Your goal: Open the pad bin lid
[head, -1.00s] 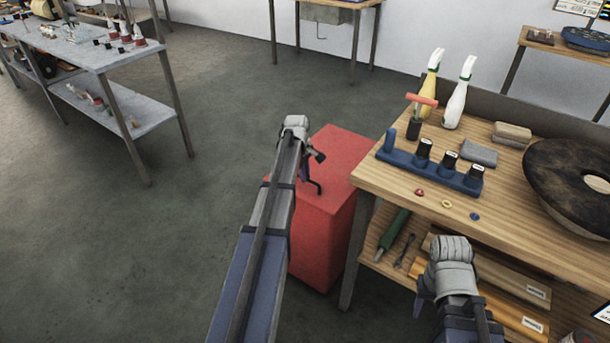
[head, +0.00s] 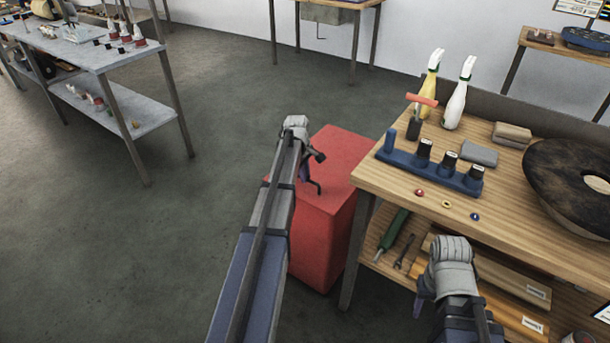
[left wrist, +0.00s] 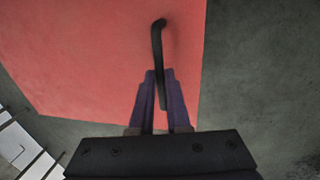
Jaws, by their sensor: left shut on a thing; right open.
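The red pad bin (head: 322,235) stands on the floor left of the wooden workbench, and its flat red lid (head: 345,150) looks closed. A black bar handle (left wrist: 157,40) rises from the lid; in the head view it shows beside my left arm. My left gripper (left wrist: 160,92) is shut on the handle, with its purple fingers on either side of the bar. In the head view my left arm hides part of the bin and most of the left gripper (head: 306,172). My right gripper (head: 422,298) is over the bench's lower shelf, mostly hidden behind its own wrist.
The wooden workbench (head: 385,182) stands close to the bin's right side. It holds a blue rack (head: 430,172), spray bottles (head: 455,100) and a round dark pad (head: 570,165). A grey table (head: 95,55) stands far left. The floor left of the bin is clear.

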